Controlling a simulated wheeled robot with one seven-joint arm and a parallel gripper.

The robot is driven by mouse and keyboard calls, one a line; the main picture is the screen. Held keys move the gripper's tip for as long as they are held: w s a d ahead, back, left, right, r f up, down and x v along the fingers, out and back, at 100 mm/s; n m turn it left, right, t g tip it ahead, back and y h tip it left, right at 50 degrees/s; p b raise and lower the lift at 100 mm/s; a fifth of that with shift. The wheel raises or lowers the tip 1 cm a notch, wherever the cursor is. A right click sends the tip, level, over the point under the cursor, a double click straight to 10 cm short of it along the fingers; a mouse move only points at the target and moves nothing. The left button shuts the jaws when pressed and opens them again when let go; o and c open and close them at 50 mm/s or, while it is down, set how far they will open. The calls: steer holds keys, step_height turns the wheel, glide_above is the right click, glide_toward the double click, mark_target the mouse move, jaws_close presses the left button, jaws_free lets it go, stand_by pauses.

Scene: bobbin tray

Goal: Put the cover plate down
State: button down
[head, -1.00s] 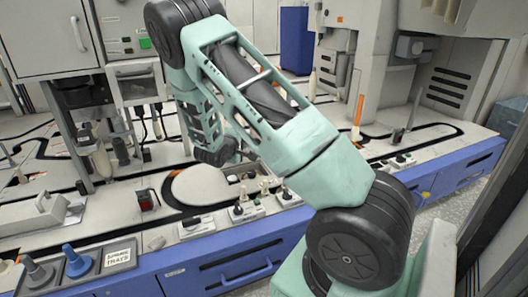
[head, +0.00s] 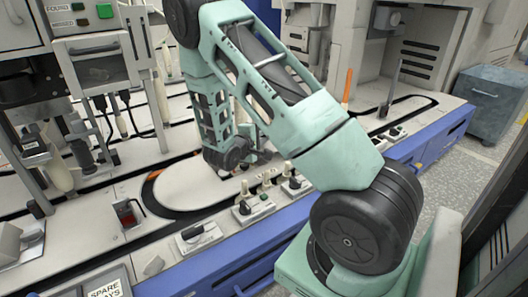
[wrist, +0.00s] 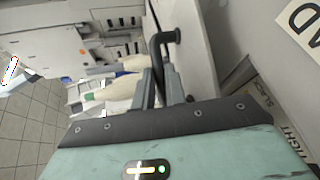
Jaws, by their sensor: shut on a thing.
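In the wrist view, my gripper (wrist: 160,80) has its fingers closed on a dark bent handle (wrist: 167,38). A pale grey plate (wrist: 198,38) stands right behind the handle. It looks like the cover plate, seen nearly edge-on, with the handle's end meeting its face. In the head view, my own arm hides the fingers and most of what they hold. The hand end shows low over the back of the pale rounded worktop area (head: 185,185). I cannot tell from there whether the plate touches anything.
Small pegged units (head: 255,207) line the bench front. A grey bin (head: 490,97) is on the floor at right.

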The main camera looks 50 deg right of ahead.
mark_target(262, 147)
steer(key=shift+f+b, duration=0.95)
steer(key=shift+f, duration=0.8)
steer(key=shift+f, duration=0.2)
steer(key=c, duration=1.4)
jaws_free()
steer(key=shift+c, duration=0.2)
steer(key=shift+r, duration=0.15)
